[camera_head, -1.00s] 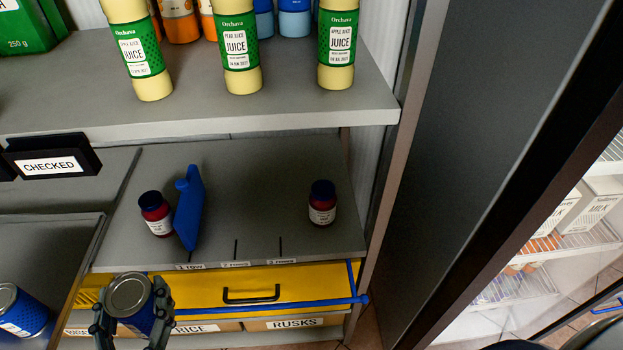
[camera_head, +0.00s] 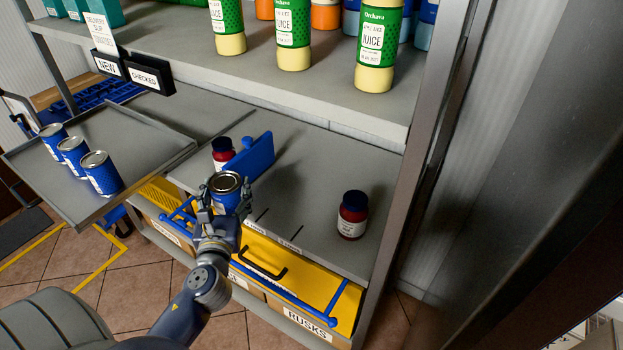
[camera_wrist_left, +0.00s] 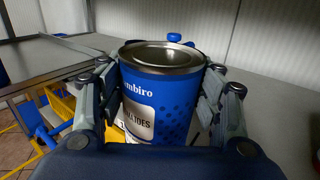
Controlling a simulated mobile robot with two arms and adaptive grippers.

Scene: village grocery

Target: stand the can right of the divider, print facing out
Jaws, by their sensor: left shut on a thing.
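My left gripper (camera_head: 226,198) is shut around a blue can (camera_head: 226,183) with a bare metal lid. The can is upright at the shelf's front edge; I cannot tell if it touches the shelf. In the left wrist view the can (camera_wrist_left: 160,85) shows part of its white label and print toward the wrist, turned a little left. The blue divider (camera_head: 255,153) stands on the shelf (camera_head: 305,185) just behind and right of the can in the head view. A dark red jar (camera_head: 222,150) is left of the divider, partly hidden. My right gripper is not in view.
Another blue-capped jar (camera_head: 352,215) stands at the shelf's right. Bare shelf lies between it and the divider. Juice bottles (camera_head: 294,35) stand on the upper shelf (camera_head: 310,90). A tray (camera_head: 130,145) with 3 blue cans is at left. A yellow drawer (camera_head: 290,275) is below.

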